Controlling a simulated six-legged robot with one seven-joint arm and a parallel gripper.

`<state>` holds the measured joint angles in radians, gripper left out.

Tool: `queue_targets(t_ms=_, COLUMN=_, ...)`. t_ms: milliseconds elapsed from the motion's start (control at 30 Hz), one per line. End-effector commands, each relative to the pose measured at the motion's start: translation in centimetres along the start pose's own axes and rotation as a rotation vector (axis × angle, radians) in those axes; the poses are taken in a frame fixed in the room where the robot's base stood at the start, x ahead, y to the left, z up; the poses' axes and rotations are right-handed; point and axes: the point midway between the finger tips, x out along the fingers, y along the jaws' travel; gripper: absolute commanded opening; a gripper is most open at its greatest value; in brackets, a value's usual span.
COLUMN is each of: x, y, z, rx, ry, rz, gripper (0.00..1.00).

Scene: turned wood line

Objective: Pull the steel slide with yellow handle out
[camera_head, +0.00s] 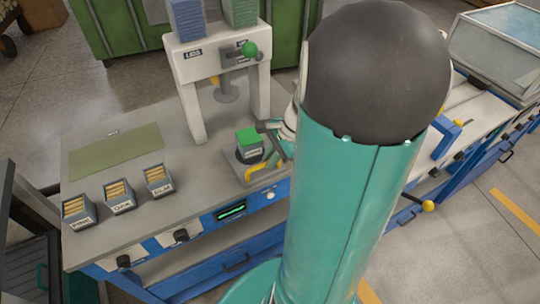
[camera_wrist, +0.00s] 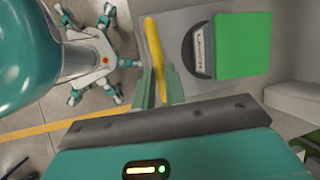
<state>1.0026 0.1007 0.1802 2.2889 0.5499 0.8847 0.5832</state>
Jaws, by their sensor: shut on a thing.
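The steel slide (camera_head: 238,174) is a flat grey plate at the front edge of the bench, below the press. Its yellow handle (camera_head: 256,168) is at the plate's front side. In the wrist view the handle (camera_wrist: 155,48) is a yellow bar beside the grey slide (camera_wrist: 176,35). My gripper (camera_wrist: 158,88) has its two green fingers on either side of the bar's near end and is shut on it. In the head view my gripper (camera_head: 280,149) is at the handle, partly hidden by my arm.
Several labelled bins (camera_head: 119,197) stand at the bench's front left. A green mat (camera_head: 115,150) lies behind them. Another blue-and-white station (camera_head: 470,120) is at the right.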

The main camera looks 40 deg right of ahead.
Motion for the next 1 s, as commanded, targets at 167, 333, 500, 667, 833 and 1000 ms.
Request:
queue_targets(t_ms=167, x=0.0, y=0.4, z=0.0, rx=0.003, ry=-0.005, rz=0.010, gripper=0.34)
queue_targets(t_ms=333, x=0.0, y=0.3, z=0.0, rx=0.002, ry=-0.004, rz=0.008, gripper=0.34)
queue_targets(t_ms=500, x=-0.3, y=0.3, z=0.0, rx=0.002, ry=-0.002, rz=0.006, gripper=0.34)
queue_targets(t_ms=667, x=-2.2, y=0.1, z=-0.1, rx=0.000, ry=0.001, rz=0.003, gripper=0.34)
queue_targets(t_ms=833, x=-5.8, y=0.1, z=-0.1, rx=0.001, ry=0.002, rz=0.003, gripper=0.34)
queue_targets(t_ms=1000, x=-9.6, y=0.1, z=-0.1, rx=0.000, ry=0.000, rz=0.005, gripper=0.34)
